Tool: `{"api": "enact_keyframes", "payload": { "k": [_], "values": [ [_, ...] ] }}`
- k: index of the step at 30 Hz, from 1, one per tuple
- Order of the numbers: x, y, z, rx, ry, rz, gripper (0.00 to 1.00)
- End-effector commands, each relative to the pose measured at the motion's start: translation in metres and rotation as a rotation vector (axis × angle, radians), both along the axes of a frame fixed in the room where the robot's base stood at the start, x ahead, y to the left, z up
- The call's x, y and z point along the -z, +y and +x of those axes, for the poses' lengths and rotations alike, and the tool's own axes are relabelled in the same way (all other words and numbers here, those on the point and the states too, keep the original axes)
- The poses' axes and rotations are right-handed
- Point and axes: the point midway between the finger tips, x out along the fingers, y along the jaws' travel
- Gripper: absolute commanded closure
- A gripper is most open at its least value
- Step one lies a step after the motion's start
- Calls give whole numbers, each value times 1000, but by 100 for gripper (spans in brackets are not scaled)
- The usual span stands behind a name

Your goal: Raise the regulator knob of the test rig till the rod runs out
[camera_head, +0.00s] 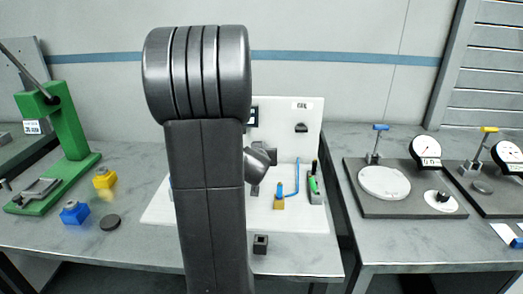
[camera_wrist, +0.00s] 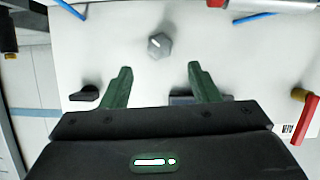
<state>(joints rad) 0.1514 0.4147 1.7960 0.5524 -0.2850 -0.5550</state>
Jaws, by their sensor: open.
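The test rig's white panel (camera_head: 312,112) stands on the middle table, partly hidden behind my arm. In the wrist view the white surface (camera_wrist: 110,30) fills most of the picture. A grey hexagonal knob (camera_wrist: 159,45) with a pale mark sits on it, just beyond my fingertips and between their lines. I cannot tell for sure that this is the regulator knob. My gripper (camera_wrist: 159,66) is open and empty, its two green fingers on either side, apart from the knob. The rod cannot be made out. My gripper is hidden in the head view.
A black part (camera_wrist: 85,93) lies left of my fingers, a red handle (camera_wrist: 306,120) at right. A green-handled part (camera_head: 314,183) and blue tube (camera_head: 298,178) stand on the rig. A green press (camera_head: 68,125) stands left; dial gauges (camera_head: 425,150) stand on the right table.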

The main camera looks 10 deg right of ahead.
Motion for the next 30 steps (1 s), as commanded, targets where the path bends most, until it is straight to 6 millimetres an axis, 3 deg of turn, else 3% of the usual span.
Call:
{"api": "enact_keyframes", "payload": {
  "k": [6,12,30],
  "values": [
    [-16,11,-32,-1,-1,0,45],
    [-21,15,-47,0,0,-1,45],
    [-21,16,-48,0,1,-1,45]
  ]
}}
